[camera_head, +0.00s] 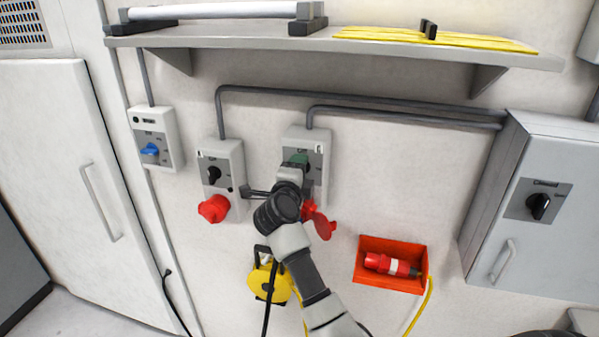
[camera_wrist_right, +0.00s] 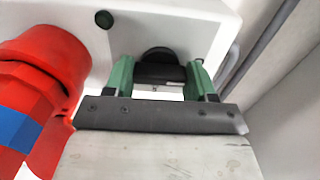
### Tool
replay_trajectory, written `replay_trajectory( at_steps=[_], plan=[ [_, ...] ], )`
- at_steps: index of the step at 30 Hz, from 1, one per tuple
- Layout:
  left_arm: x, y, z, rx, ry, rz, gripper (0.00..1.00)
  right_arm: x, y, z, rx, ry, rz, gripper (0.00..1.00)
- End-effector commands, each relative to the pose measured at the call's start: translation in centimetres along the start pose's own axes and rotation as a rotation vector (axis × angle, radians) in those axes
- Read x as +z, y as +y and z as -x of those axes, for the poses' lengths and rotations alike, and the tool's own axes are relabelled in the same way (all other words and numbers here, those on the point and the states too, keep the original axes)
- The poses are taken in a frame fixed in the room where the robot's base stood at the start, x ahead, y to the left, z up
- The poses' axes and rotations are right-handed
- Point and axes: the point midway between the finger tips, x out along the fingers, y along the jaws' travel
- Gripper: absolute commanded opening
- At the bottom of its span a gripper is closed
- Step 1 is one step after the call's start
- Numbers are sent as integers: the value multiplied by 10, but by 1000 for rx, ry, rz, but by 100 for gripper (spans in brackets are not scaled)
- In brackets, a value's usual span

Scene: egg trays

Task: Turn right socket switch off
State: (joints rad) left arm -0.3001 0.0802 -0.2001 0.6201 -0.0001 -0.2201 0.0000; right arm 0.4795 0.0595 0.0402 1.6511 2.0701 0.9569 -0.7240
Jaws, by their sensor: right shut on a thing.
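The right socket (camera_head: 318,150) is a light grey wall box with a red outlet and open red cap (camera_head: 321,222) below it. Its black rotary switch (camera_wrist_right: 158,56) shows in the wrist view between the green fingertips of my right gripper (camera_wrist_right: 160,80), which is shut on it. In the head view my right gripper (camera_head: 296,162) covers the switch, so its setting there is hidden. The red outlet (camera_wrist_right: 45,65) is at the left of the wrist view. My left gripper is not in view.
The left socket (camera_head: 222,160) has a black switch and red plug. A blue-switch box (camera_head: 155,135), grey cabinet (camera_head: 535,200), orange bin (camera_head: 375,280) and yellow cable reel (camera_head: 262,283) are nearby. A shelf (camera_head: 240,42) runs above.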

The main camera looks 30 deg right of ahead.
Motion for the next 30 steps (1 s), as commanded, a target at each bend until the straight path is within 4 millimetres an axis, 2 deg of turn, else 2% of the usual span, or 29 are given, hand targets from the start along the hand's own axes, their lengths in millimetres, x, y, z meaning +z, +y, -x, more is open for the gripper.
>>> replay_trajectory(
  at_steps=[1,2,6,14,17,20,30],
  plan=[
    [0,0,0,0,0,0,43,0,1,0,2,-1,4,32],
    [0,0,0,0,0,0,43,0,1,0,2,-1,5,60],
    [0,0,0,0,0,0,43,0,1,0,1,-1,3,81],
    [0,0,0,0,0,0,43,0,1,1,1,0,1,81],
    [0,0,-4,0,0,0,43,1,2,6,1,-2,0,81],
    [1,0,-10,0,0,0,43,1,5,20,2,-2,-2,81],
    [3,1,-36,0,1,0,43,1,5,87,3,-2,-2,81]
  ],
)
